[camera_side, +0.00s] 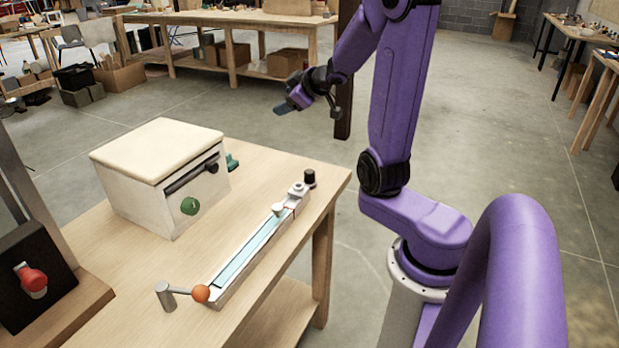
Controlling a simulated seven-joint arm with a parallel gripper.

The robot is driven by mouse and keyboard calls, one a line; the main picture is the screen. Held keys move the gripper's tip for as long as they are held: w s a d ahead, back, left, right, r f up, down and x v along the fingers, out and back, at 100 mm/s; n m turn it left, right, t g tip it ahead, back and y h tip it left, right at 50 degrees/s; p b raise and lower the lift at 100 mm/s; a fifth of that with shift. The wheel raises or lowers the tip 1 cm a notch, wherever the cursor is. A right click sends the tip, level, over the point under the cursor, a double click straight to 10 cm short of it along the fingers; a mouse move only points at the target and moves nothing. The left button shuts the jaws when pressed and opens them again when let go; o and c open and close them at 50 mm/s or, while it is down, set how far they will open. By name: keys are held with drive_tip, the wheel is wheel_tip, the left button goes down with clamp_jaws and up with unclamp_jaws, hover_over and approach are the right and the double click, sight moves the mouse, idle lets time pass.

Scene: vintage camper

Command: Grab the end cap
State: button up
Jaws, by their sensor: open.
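A long pale rail (248,249) with a light blue strip lies along the right side of the wooden table. A short black cylinder (310,178) stands at its far end, next to a light grey fitting (297,190). I cannot tell for sure which of these is the end cap. My gripper (287,106) is open and seems empty. It is raised in the air beyond the far edge of the table, well above and apart from the rail. Its fingers are small and dark here.
A white box with a cream top (158,152) and a green knob stands left of the rail. An orange ball on a metal lever (201,293) is at the rail's near end. A black unit with a red knob (33,280) is at the left. Bare tabletop lies between.

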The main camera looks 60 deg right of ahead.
drive_tip(key=s+d+f+m, duration=0.2)
drive_tip(key=s+d, duration=0.2)
drive_tip(key=s, duration=0.5)
drive_tip(key=s+a+m+t+y, duration=0.1)
drive_tip(key=s+a+m+t, duration=0.25)
drive_tip(key=s, duration=0.65)
approach(305, 176)
drive_tip(key=shift+n+g, duration=0.45)
drive_tip(key=shift+d+x, duration=0.25)
drive_tip(key=shift+x, duration=1.75)
drive_tip(key=shift+d+x, duration=0.25)
drive_tip(key=shift+x, duration=1.7)
drive_tip(key=shift+d+x, duration=0.25)
drive_tip(key=shift+x, duration=1.75)
drive_tip(key=shift+s, duration=0.2)
drive_tip(key=c, duration=1)
